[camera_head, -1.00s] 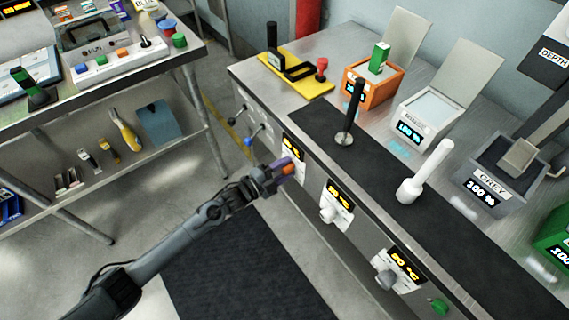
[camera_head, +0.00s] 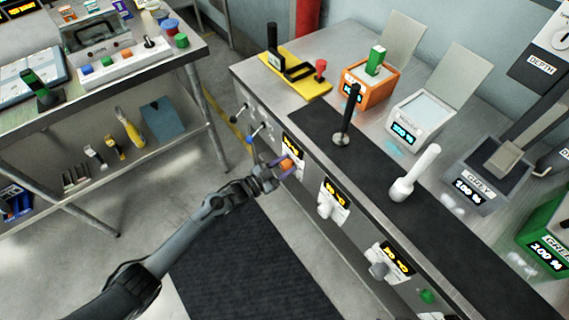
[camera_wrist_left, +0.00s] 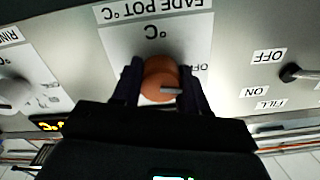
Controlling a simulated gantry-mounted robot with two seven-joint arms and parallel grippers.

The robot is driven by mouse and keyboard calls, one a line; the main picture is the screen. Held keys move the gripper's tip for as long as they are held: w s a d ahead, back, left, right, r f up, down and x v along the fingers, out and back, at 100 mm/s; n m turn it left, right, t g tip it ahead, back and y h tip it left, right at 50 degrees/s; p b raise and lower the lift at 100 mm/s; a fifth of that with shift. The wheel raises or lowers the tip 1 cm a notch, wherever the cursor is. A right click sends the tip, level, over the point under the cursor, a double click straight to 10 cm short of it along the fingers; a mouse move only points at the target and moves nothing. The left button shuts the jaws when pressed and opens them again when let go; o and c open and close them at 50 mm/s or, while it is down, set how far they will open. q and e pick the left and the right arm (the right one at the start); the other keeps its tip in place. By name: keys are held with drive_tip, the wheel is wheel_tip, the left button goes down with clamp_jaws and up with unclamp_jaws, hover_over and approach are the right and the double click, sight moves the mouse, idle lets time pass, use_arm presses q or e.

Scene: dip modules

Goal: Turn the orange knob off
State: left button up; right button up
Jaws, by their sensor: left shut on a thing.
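The orange knob (camera_head: 287,164) sits on the front face of the steel bench, below a small yellow-lit display (camera_head: 291,143). My left gripper (camera_head: 283,170) is at the knob, with its fingers on either side of it. In the left wrist view the orange knob (camera_wrist_left: 161,79) lies between the two dark fingers (camera_wrist_left: 160,84), and it has a pale pointer line toward the right. The fingers appear shut on it. A label above it reads "FADE POT °C", upside down in this view. My right gripper is not in view.
White knob (camera_head: 326,207) and another pale knob (camera_head: 379,268) sit along the same bench front. Small levers (camera_head: 256,133) are to the left of the orange knob; an ON/OFF lever (camera_wrist_left: 290,73) shows in the wrist view. Open floor lies left of the bench.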

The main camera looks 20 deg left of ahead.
use_arm(q)
drive_tip(key=shift+w+d+r+n, duration=0.15)
drive_tip(key=shift+r+n, duration=0.15)
drive_tip(key=shift+r, duration=0.25)
drive_tip(key=o, duration=0.7)
drive_tip(key=shift+o, duration=1.4)
drive_tip(key=shift+f, duration=0.1)
drive_tip(key=shift+o, duration=0.4)
drive_tip(key=shift+f, duration=0.2)
drive_tip(key=shift+s, duration=0.2)
drive_tip(key=shift+s+a+p, duration=0.3)
drive_tip(key=shift+s+a, duration=0.15)
drive_tip(key=p+v, duration=0.2)
drive_tip(key=v, duration=0.7)
drive_tip(key=shift+s, duration=0.25)
